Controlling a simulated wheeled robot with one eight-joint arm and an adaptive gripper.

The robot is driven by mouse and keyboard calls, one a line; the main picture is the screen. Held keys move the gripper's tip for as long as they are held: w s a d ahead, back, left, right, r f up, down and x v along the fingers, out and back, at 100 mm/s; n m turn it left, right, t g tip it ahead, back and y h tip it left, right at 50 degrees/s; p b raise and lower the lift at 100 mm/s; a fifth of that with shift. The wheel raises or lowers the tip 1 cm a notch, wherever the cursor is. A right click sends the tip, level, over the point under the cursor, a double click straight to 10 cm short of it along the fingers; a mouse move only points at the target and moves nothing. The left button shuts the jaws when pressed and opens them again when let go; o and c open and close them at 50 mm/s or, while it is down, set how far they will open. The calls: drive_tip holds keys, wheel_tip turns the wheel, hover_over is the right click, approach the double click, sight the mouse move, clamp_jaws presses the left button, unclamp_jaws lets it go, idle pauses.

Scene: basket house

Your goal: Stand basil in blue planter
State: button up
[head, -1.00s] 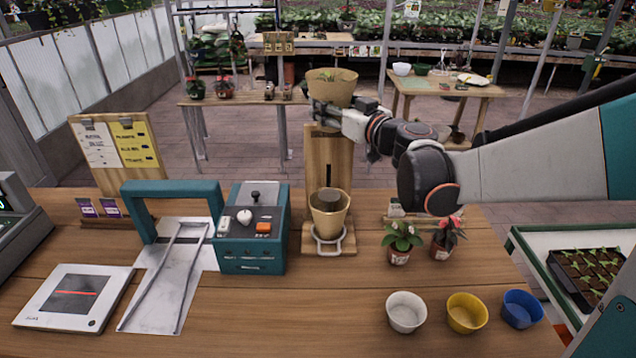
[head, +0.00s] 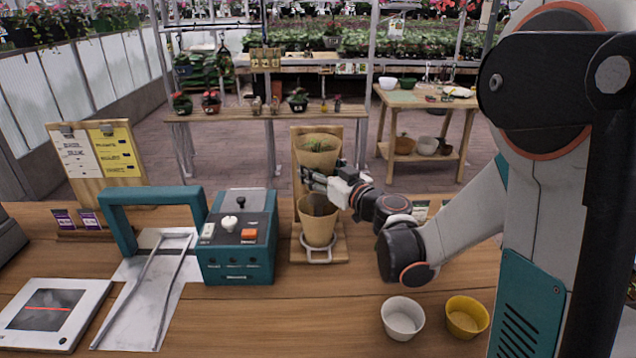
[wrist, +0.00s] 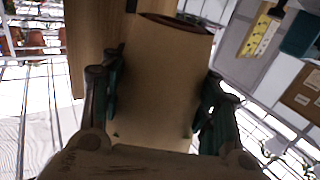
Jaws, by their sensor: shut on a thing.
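A tan, tapered pot or sleeve with a small green plant (head: 318,143) is in my gripper (head: 318,182), in front of a wooden stand board. Whether the plant is basil I cannot tell for sure. In the wrist view the tan body (wrist: 160,85) fills the space between my two fingers (wrist: 160,105), which sit on either side of it. The held thing looks upright, above a second tan pot (head: 317,225) in the stand's ring. Whether the two touch is unclear. The blue planter is not visible now; my arm covers that side of the counter.
A white bowl (head: 402,317) and a yellow bowl (head: 466,315) stand at the counter's front right. A teal box (head: 238,250) with buttons, a teal arch (head: 150,205) and a white scale (head: 50,315) are on the left.

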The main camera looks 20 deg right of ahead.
sight(324, 184)
drive_tip(key=shift+f+b, duration=0.5)
drive_tip(key=shift+f, duration=1.05)
drive_tip(key=shift+f, duration=0.2)
drive_tip(key=o, duration=1.2)
drive_tip(key=shift+o, duration=0.2)
